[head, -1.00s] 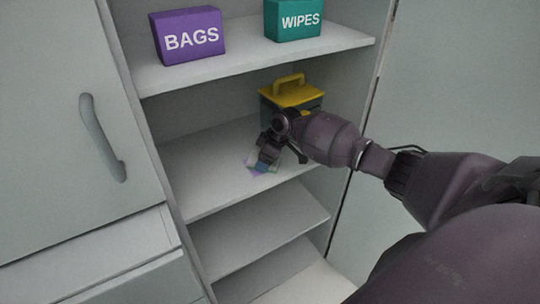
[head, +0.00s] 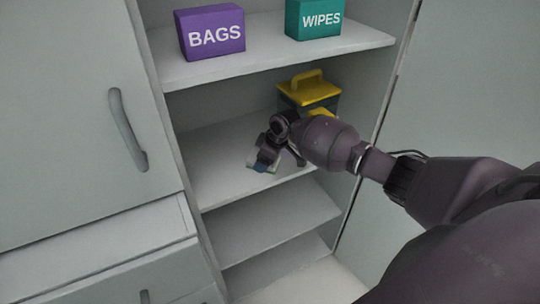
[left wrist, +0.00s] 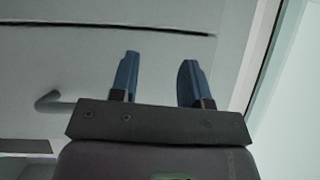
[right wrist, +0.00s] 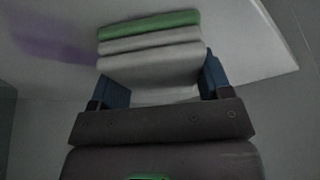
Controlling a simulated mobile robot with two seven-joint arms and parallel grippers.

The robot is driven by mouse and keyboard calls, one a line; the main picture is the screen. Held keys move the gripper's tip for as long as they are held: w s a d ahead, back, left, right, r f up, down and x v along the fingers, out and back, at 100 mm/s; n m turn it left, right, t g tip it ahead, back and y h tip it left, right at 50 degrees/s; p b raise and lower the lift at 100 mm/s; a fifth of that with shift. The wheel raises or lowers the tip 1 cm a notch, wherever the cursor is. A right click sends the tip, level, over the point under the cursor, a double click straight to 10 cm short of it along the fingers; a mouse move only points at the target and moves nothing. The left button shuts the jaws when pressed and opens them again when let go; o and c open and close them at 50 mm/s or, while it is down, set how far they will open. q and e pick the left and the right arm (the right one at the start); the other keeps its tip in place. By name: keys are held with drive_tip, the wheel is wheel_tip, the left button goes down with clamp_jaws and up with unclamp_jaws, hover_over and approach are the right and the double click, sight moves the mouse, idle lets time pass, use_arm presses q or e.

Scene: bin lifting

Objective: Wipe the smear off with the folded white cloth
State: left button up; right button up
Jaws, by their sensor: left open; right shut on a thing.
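My right gripper (head: 266,163) is over the middle shelf (head: 222,180) of the open cabinet. It is shut on the folded white cloth (right wrist: 150,62), which has a green edge and fills the space between the fingers in the right wrist view. The purple smear (right wrist: 40,40) lies on the shelf surface to the left of the cloth in that view. In the head view the gripper hides most or all of the smear. My left gripper (left wrist: 158,82) is open and empty, facing a grey cabinet front with a handle; it is out of the head view.
A yellow-lidded box (head: 309,92) stands behind my right gripper on the same shelf. A purple BAGS box (head: 211,36) and a teal WIPES box (head: 315,19) stand on the shelf above. A closed door with a handle (head: 128,130) is at the left. The shelf's left part is clear.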

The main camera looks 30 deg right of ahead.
drive_tip(key=shift+w+a+f+b, duration=0.15)
drive_tip(key=shift+w+f+b, duration=0.1)
drive_tip(key=shift+w+b, duration=0.35)
drive_tip(key=shift+w, duration=0.3)
drive_tip(key=shift+d+r, duration=0.15)
drive_tip(key=shift+d, duration=0.95)
drive_tip(key=shift+d+r, duration=0.1)
drive_tip(key=shift+d, duration=1)
drive_tip(key=shift+s+d+f, duration=0.1)
drive_tip(key=shift+s+d, duration=0.05)
drive_tip(key=shift+d, duration=1.5)
drive_tip(key=shift+s+d+b, duration=0.15)
drive_tip(key=shift+d+b, duration=0.4)
drive_tip(key=shift+d, duration=1.4)
drive_tip(key=shift+a, duration=0.15)
